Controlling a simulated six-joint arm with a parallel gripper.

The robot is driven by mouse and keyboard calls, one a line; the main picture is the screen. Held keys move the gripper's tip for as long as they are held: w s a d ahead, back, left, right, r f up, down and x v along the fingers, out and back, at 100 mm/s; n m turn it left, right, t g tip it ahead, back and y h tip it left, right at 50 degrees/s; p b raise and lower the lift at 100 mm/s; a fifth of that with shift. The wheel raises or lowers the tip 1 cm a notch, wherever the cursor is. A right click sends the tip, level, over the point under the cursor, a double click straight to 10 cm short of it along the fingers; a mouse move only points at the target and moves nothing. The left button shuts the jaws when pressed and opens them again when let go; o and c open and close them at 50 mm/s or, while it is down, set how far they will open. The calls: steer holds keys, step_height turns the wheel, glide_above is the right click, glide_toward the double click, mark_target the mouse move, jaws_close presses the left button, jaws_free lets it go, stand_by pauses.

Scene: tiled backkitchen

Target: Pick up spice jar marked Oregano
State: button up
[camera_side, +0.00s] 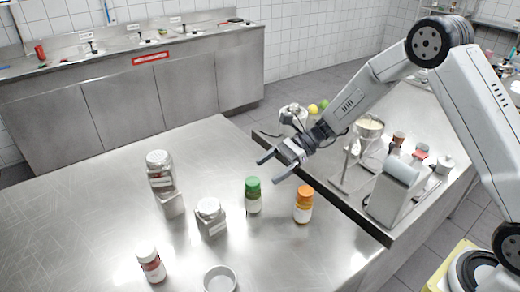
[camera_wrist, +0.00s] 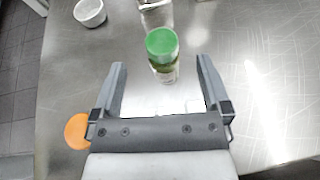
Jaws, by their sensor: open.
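A small spice jar with a green lid (camera_side: 253,197) stands upright on the steel table; its label is too small to read, so I cannot confirm Oregano. In the wrist view the green-lidded jar (camera_wrist: 161,47) lies ahead, between the lines of the two fingers. My gripper (camera_side: 268,171) is open and empty, above the table and a little above and right of the green lid in the side view. In the wrist view my gripper (camera_wrist: 160,66) shows both fingers spread, with nothing held.
An orange-lidded jar (camera_side: 303,204) stands close right of the green one. Square glass jars (camera_side: 211,216) (camera_side: 162,175), a red-labelled white-lidded jar (camera_side: 151,262) and a white bowl (camera_side: 220,279) stand nearby. A counter (camera_side: 350,205) with a scale and jars borders the right. The table's left is clear.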

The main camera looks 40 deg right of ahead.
mark_target(256, 180)
steer(key=shift+x, duration=3.9)
steer(key=shift+d+f, duration=0.1)
steer(key=shift+f, duration=0.1)
jaws_close()
steer(key=shift+r, duration=0.15)
